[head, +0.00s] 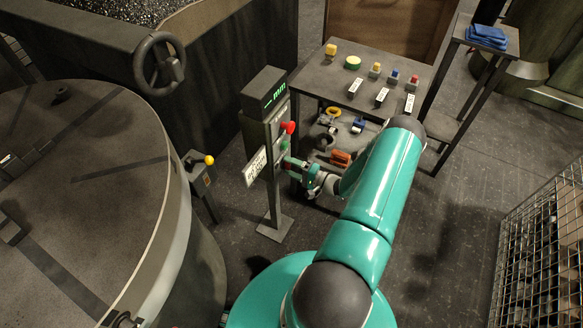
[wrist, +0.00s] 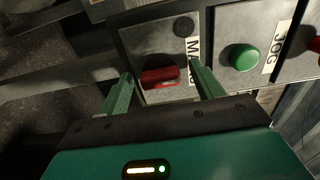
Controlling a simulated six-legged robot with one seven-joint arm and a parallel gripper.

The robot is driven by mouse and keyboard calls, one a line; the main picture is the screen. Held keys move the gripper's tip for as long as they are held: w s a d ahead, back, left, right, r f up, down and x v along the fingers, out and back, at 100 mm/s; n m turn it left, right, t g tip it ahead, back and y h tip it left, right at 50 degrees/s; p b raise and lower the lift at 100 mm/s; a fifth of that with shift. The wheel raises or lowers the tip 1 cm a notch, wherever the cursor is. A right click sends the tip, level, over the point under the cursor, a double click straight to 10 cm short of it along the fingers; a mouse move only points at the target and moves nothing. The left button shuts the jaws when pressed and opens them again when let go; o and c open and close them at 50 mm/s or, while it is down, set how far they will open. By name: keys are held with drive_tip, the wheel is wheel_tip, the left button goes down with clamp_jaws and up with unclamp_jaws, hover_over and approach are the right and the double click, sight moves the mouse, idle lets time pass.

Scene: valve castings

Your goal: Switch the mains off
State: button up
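The mains switch shows in the wrist view as a red handle (wrist: 158,77) on a dark round base, on a grey panel (wrist: 140,45). It lies roughly crosswise in the picture. A white label (wrist: 193,46), partly hidden, starting with "MA", is beside it. My gripper (wrist: 161,74) is open, its two green fingers apart on either side of the handle. I cannot tell whether they touch it. In the head view my gripper (head: 289,163) is at the lower front of the control pedestal (head: 259,130), and the switch cannot be made out there.
A green button (wrist: 244,57) labelled JOG is right of the switch. A red mushroom button (head: 288,127) is higher on the pedestal. A white sign (head: 255,167) sticks out to its left. A table (head: 325,80) with coloured buttons stands behind. A yellow-knobbed post (head: 208,160) and round tank (head: 80,190) are left.

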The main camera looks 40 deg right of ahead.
drive_tip(key=v, duration=1.4)
drive_tip(key=shift+w+r, duration=0.1)
drive_tip(key=w+a+r+n+g+y, duration=0.1)
drive_tip(key=w+a+r+n+g, duration=0.2)
drive_tip(key=a+r+g, duration=0.45)
drive_tip(key=w+a+r+n+g+y, duration=0.1)
drive_tip(key=w+a+r+n+g, duration=0.3)
drive_tip(key=r, duration=0.7)
drive_tip(key=w+a+r+n+g+y, duration=0.1)
drive_tip(key=w+a+r+n+g, duration=0.15)
drive_tip(key=a+r, duration=0.55)
drive_tip(key=s+a+r+n+t+h, duration=0.1)
drive_tip(key=s+a+r+n+h, duration=0.1)
drive_tip(key=s+a+r+h, duration=0.2)
drive_tip(key=s+a+r+n+t+h, duration=0.1)
drive_tip(key=s+a+r+h, duration=0.4)
drive_tip(key=r, duration=1.2)
drive_tip(key=s+a+n, duration=0.1)
drive_tip(key=s+a, duration=0.3)
drive_tip(key=a, duration=0.3)
drive_tip(key=shift+t, duration=0.3)
